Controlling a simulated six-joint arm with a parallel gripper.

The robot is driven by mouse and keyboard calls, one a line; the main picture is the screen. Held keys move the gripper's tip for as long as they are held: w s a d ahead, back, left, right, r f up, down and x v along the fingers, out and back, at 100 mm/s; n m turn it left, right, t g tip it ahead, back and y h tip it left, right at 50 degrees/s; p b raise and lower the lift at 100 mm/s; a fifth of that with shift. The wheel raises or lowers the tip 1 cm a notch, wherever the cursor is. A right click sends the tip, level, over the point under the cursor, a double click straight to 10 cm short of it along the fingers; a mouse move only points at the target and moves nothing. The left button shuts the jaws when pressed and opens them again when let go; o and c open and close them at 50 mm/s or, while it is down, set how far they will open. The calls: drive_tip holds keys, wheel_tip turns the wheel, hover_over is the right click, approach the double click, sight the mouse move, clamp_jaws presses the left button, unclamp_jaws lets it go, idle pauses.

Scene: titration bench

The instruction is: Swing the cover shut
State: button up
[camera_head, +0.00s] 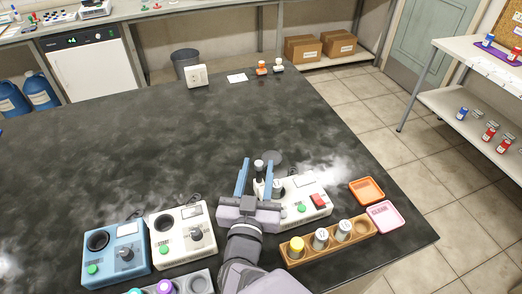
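A white instrument (307,207) with a green button, a red switch and a grey knob stands right of my gripper, partly hidden by it. A dark round disc (272,157), which looks like its open cover, shows at its back edge, just beyond the right fingertip. My gripper (257,165) points away from the camera with its two blue fingers spread apart. A small grey rounded piece (258,164) shows between the fingertips; I cannot tell whether they touch it.
A blue instrument (116,254) and another white one (182,235) stand to the left. A wooden rack (308,257) with several capped vials is close on the right. An orange tray (366,188) and a pink tray (384,216) lie beyond it. The bench's middle is clear.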

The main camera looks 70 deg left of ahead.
sight(267, 162)
drive_tip(key=p+x, duration=0.1)
drive_tip(key=x, duration=0.5)
drive_tip(key=shift+w, duration=0.1)
drive_tip(key=shift+c, duration=0.2)
clamp_jaws()
